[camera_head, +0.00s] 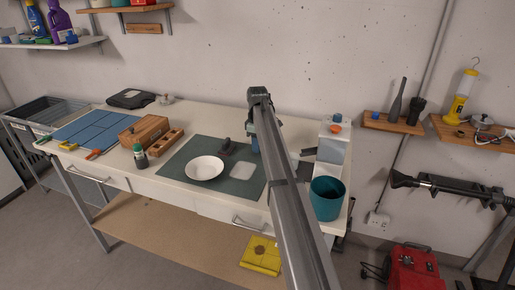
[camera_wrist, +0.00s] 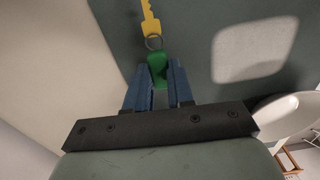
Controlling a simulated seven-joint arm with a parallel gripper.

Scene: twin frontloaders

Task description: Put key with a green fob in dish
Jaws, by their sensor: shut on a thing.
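My gripper (camera_wrist: 158,82) is shut on the green fob (camera_wrist: 158,66) of a key in the wrist view. The yellow key (camera_wrist: 150,20) hangs from the fob by a metal ring and points toward the top edge. In the head view my gripper (camera_head: 254,146) is over the right part of the dark mat; the key cannot be made out there. The white round dish (camera_head: 205,168) lies on the mat to the left of my gripper and looks empty. A white curved shape, perhaps the dish, shows at the right of the wrist view (camera_wrist: 287,118).
A pale square (camera_head: 242,170) and a dark tool (camera_head: 228,149) lie on the mat (camera_head: 244,188) between dish and gripper. A wooden box (camera_head: 144,130) and dark bottle (camera_head: 140,156) stand left. A teal bin (camera_head: 327,198) and white box (camera_head: 334,150) stand right.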

